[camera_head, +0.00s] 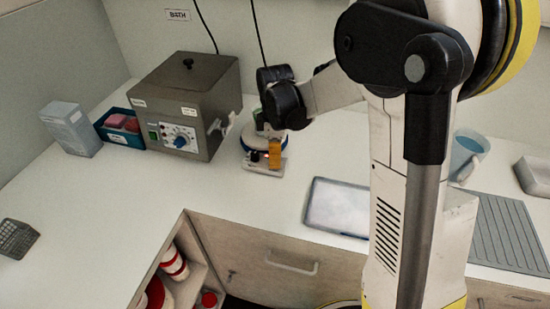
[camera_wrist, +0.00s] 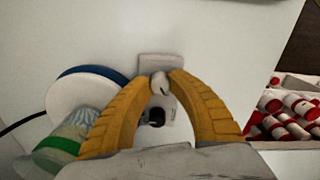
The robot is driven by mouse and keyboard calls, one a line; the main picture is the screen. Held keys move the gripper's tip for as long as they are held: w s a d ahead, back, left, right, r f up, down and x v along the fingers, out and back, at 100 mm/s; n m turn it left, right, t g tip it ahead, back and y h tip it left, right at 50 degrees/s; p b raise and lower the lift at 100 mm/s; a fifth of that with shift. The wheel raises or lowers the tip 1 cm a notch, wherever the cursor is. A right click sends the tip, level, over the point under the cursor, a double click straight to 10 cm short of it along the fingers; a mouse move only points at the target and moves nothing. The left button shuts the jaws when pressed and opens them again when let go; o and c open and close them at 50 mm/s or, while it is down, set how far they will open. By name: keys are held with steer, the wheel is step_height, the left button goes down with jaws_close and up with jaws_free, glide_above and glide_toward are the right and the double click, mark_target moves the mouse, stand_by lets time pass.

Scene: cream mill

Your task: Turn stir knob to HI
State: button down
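The stirrer hotplate (camera_head: 258,164) stands on the counter right of the grey bath, with a white round plate edged in blue. Its plate (camera_wrist: 78,98) and front panel (camera_wrist: 160,62) also show in the wrist view. My gripper (camera_head: 275,150) reaches down over the panel. In the wrist view its two orange fingers (camera_wrist: 161,77) close in from both sides on a small pale knob (camera_wrist: 160,86) and appear to touch it. A dark knob (camera_wrist: 155,117) sits beside it, between the fingers. Knob markings are too small to read, so I cannot tell which is stir.
A vessel with a green band (camera_wrist: 62,147) is by the plate, close to the left finger. The grey bath (camera_head: 187,95) stands left of the hotplate. A flat tray (camera_head: 338,206) lies to the right. An open drawer (camera_head: 172,262) holds red-and-white containers. The front-left counter is mostly clear.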

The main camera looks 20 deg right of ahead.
steer(key=shift+m, duration=0.4)
steer(key=m, duration=0.5)
steer(key=shift+m+p, duration=0.3)
steer(key=m, duration=1.1)
steer(key=shift+m+p, duration=0.3)
steer(key=shift+m, duration=0.1)
steer(key=m, duration=0.5)
steer(key=shift+m, duration=0.3)
steer(key=c, duration=1.2)
jaws_free()
